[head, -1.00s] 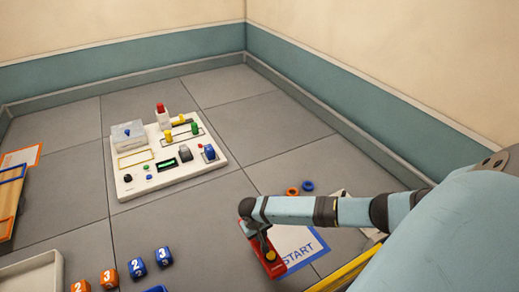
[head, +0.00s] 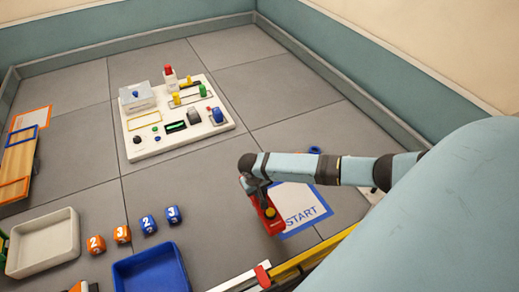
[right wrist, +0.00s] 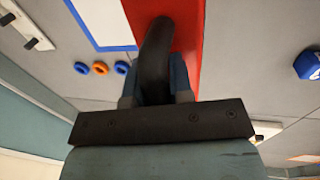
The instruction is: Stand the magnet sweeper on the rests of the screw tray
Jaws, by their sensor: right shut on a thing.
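The magnet sweeper (head: 267,215) is a red block with a dark curved handle (right wrist: 158,45). My right gripper (head: 256,186) is shut on that handle; its fingers also show in the right wrist view (right wrist: 155,88). The sweeper is at the left edge of the START sheet (head: 300,207); I cannot tell whether it touches the floor. Two trays show at the lower left of the head view: a blue tray (head: 117,274) and a cream tray (head: 70,227). I cannot tell which is the screw tray, and no rests are clear. My left gripper is not in view.
Blue and orange numbered cubes (head: 148,224) stand between the trays and the panel. A white control panel (head: 160,148) stands farther back. A yellow-edged rail (head: 315,255) with a red piece (head: 262,276) runs along the bottom right. Grey floor is clear between cubes and sweeper.

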